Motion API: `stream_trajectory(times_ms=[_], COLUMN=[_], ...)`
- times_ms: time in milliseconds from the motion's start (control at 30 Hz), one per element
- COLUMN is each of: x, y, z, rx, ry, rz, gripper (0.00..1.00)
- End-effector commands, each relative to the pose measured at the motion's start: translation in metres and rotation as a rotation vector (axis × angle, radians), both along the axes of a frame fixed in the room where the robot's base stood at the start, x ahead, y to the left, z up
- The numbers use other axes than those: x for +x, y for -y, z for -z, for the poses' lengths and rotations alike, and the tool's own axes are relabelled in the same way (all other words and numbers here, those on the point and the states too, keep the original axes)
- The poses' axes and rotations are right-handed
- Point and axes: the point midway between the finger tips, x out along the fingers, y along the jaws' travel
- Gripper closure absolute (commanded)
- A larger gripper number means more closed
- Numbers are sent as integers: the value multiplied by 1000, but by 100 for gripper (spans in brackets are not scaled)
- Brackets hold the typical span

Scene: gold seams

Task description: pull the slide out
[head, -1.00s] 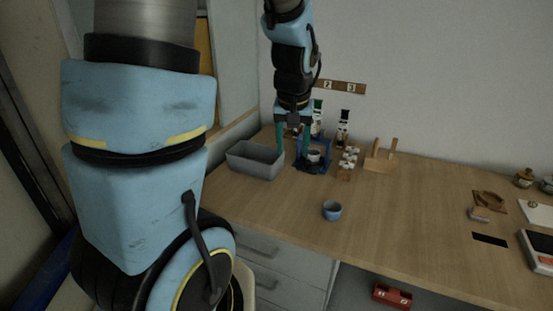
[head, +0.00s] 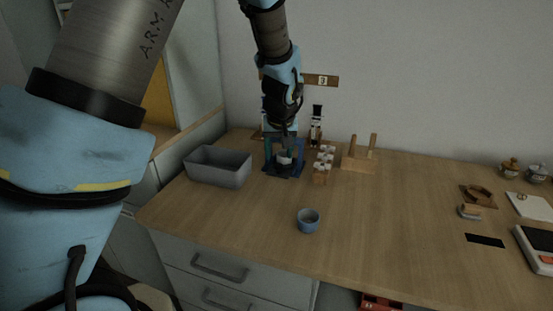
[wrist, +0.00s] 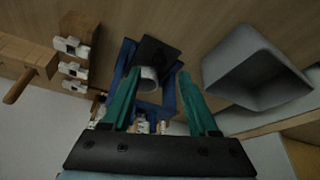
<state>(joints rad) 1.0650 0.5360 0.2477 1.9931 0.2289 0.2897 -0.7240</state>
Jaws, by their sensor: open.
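A blue frame stand (head: 269,163) with a dark plate (head: 282,172) at its foot stands at the back of the bench, right of the grey bin. The dark plate also shows in the wrist view (wrist: 157,54), jutting from the blue frame (wrist: 127,58); I cannot tell if it is the slide. A small whitish cup (wrist: 149,80) sits in the frame at the plate's near end. My gripper (wrist: 158,73) is open, its teal fingers either side of the cup in the picture, with no clear contact. In the head view my gripper (head: 284,150) is at the stand, partly hiding it.
A grey bin (head: 219,168) stands close on the left. A wooden rack with white pieces (head: 322,167) and a wooden holder with two posts (head: 358,160) stand on the right.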

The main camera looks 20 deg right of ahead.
Motion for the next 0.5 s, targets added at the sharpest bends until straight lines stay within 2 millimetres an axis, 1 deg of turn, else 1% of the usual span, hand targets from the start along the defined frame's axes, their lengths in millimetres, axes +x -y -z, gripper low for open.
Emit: stream_trajectory(times_ms=[100,233,400,500], x=[8,13,17,17], y=[2,5,6,6], z=[18,33,42,43], rx=[2,2,0,-1], ry=[-1,0,0,1], rz=[-1,1,0,0], gripper=[40,40,40,40])
